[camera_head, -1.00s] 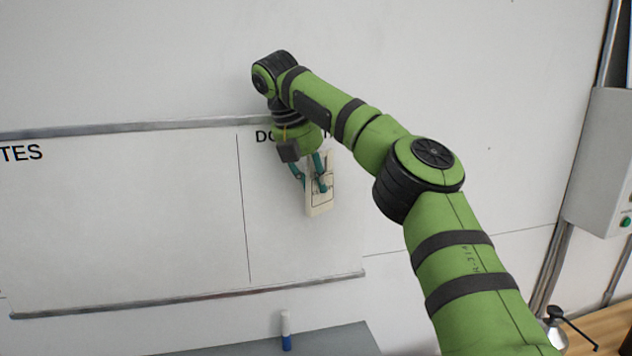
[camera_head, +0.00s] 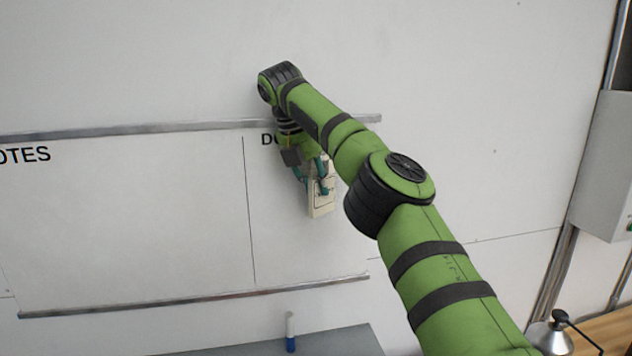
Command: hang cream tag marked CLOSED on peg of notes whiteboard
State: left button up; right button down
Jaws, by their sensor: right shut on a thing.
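My right gripper (camera_head: 313,186) is shut on a cream tag (camera_head: 321,205), which hangs upright in front of the right part of the notes whiteboard (camera_head: 130,225). The gripper fingers cover much of the tag, and I cannot read its marking. I cannot tell how far the tag is from the board's surface. No peg shows clearly; the arm and gripper hide part of the board's upper right. My left gripper is not in view.
A marker (camera_head: 290,332) stands on a grey surface (camera_head: 345,342) below the board. A grey wall box (camera_head: 603,170) and pipes are at the right. A dark-topped metal container (camera_head: 552,333) stands on a wooden surface at the lower right. The board's left part is clear.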

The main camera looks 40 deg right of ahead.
jog(key=c, duration=1)
grip_release()
jog(key=shift+a, duration=0.1)
jog(key=shift+r, duration=0.1)
